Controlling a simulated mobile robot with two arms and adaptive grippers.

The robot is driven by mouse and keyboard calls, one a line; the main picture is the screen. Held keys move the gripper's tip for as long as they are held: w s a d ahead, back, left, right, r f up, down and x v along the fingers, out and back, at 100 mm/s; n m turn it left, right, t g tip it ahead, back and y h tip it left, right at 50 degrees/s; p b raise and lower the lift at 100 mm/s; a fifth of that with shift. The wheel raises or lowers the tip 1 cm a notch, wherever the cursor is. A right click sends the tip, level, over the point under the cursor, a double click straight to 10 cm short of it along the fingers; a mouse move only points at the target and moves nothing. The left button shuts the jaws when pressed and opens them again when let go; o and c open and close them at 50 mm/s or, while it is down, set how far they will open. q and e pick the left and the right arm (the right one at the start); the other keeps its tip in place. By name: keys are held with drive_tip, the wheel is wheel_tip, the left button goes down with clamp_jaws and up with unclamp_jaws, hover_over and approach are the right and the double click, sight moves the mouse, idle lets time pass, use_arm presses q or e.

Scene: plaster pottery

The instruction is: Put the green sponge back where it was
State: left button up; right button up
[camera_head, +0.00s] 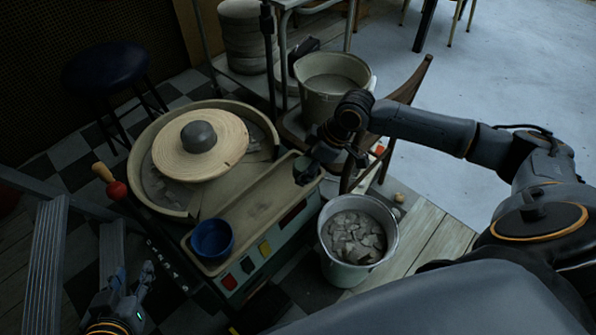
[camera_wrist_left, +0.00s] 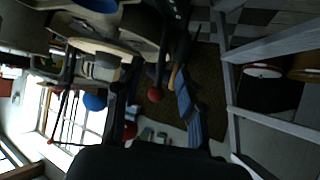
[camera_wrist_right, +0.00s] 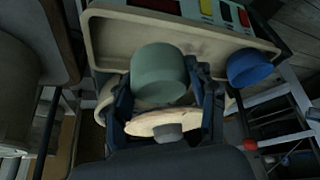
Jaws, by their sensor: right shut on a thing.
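The green sponge (camera_wrist_right: 160,72) is a pale green, rounded block between the fingers of my right gripper (camera_wrist_right: 165,98) in the right wrist view. My right gripper (camera_head: 308,168) is shut on it, over the far right end of the beige tray (camera_head: 250,207) on the pottery wheel. In the head view the sponge (camera_head: 306,172) is small, dark and partly covered by the gripper. Whether it touches the tray I cannot tell. My left gripper (camera_head: 133,285) is low at the lower left, with its fingers apart and nothing between them.
A blue bowl (camera_head: 212,240) stands at the tray's near end. The wheel head (camera_head: 170,158) carries a grey lump (camera_head: 198,136). A bucket of grey shards (camera_head: 340,268) stands right of the tray, and a larger bucket (camera_head: 318,105) behind. A stool (camera_head: 105,66) is at the left.

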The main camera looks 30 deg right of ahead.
sight(301, 162)
drive_tip(key=w+f+b, duration=0.1)
drive_tip(key=w, duration=0.1)
drive_tip(key=w+d+f+b, duration=0.1)
drive_tip(key=w+f, duration=0.1)
drive_tip(key=shift+f, duration=0.15)
use_arm(q)
drive_tip(key=w+d+r+t+h+b, duration=0.1)
drive_tip(key=w+d+r+t+h, duration=0.1)
drive_tip(key=r+t, duration=0.45)
drive_tip(key=w+d+r+t+h+b, duration=0.15)
drive_tip(key=r+t, duration=0.25)
drive_tip(key=r, duration=0.5)
use_arm(e)
drive_tip(key=w+f, duration=0.2)
drive_tip(key=f+p, duration=0.1)
drive_tip(key=shift+w+d+f, duration=0.15)
drive_tip(key=shift+w+d, duration=0.1)
drive_tip(key=shift+w, duration=0.15)
drive_tip(key=shift+w+f, duration=0.15)
wheel_tip(301, 162, down, 3)
drive_tip(key=shift+w+d+f+b, duration=0.1)
drive_tip(key=shift+f+b, duration=0.05)
drive_tip(key=shift+b, duration=0.9)
use_arm(q)
drive_tip(key=s+r+t+h, duration=0.2)
drive_tip(key=s+r+t, duration=0.3)
drive_tip(key=r, duration=0.2)
drive_tip(key=shift+a+r+m, duration=0.25)
drive_tip(key=shift+r+m, duration=0.05)
